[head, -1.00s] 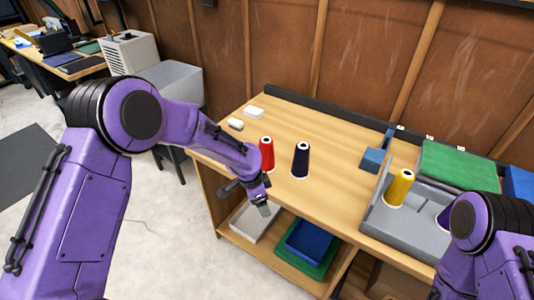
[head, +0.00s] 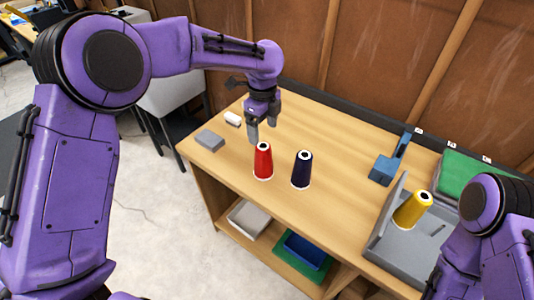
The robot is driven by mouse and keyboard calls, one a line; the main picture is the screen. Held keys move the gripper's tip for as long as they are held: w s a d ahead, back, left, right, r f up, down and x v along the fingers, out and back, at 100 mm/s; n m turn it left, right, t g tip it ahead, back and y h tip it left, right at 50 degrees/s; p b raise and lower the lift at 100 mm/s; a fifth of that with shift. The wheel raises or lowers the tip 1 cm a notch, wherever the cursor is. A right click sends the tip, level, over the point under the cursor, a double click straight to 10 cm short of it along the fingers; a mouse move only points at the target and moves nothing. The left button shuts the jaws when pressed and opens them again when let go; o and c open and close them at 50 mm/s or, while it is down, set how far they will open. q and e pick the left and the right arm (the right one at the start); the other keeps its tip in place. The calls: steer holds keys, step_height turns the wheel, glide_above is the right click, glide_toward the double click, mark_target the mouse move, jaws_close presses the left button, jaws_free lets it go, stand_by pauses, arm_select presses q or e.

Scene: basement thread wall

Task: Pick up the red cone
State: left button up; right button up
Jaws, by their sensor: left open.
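The red cone (head: 263,161) stands upright on the wooden workbench (head: 330,200), just left of a dark navy cone (head: 302,169). My left gripper (head: 262,132) is above and behind the red cone in the picture, pointing down, with its fingers apart and nothing between them. It looks close to the cone's top, but I cannot tell the exact gap. My right arm shows at the lower right; its gripper is out of the picture.
A yellow cone (head: 412,209) leans in a grey tray (head: 388,243) on the right. A blue tool (head: 389,163) lies behind it. A blue bin (head: 303,250) is on the lower shelf.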

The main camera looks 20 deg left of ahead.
mark_target(263, 151)
arm_select(q)
steer(key=f, duration=0.3)
steer(key=f+p, duration=0.1)
steer(key=f, duration=0.4)
steer(key=shift+s+f+p, duration=0.35)
steer(key=shift+s+p, duration=0.05)
steer(key=shift+d, duration=0.1)
jaws_close()
arm_select(e)
steer(key=shift+s+r, duration=0.2)
steer(key=shift+r, duration=0.3)
steer(key=shift+s+r, duration=0.2)
steer(key=shift+r, duration=0.3)
arm_select(q)
steer(key=shift+r, duration=0.15)
arm_select(e)
steer(key=shift+f, duration=0.1)
